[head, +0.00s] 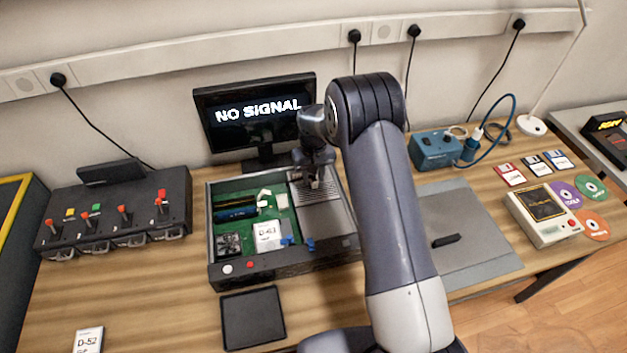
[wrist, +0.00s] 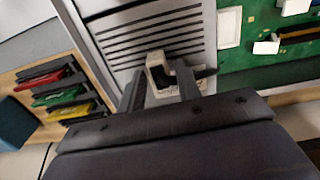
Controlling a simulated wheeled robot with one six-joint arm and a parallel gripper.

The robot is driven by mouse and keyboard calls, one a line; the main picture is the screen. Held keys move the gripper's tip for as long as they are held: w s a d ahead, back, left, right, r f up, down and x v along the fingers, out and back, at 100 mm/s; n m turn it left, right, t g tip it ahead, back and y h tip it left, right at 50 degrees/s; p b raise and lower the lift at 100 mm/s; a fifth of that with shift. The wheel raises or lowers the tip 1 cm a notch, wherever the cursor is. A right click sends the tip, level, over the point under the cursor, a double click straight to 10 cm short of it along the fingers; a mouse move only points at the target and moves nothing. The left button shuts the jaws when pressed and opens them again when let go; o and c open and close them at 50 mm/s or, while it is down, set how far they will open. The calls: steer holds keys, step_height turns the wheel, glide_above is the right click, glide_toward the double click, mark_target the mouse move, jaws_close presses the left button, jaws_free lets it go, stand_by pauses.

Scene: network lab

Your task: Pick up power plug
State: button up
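A small white plug-like piece (wrist: 156,72) with a dark recess, which looks like the power plug, sits against the slotted grey plate in the wrist view. My gripper (wrist: 162,88) is lowered over it, with one dark finger on either side. The fingers are apart, and a small gap shows on the left; contact on the right cannot be told. In the head view my gripper (head: 316,183) is over the right part of the open chassis (head: 285,262), above its ribbed grey plate, and largely hides the white piece.
A green board with parts fills the chassis's left side. A monitor (head: 257,113) stands behind it. A switch box (head: 118,215) is at left, a black tray (head: 252,318) in front. A grey mat (head: 465,225), blue box (head: 434,150) and handheld meter (head: 541,214) are at right.

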jaws_close()
steer(key=shift+r, duration=0.1)
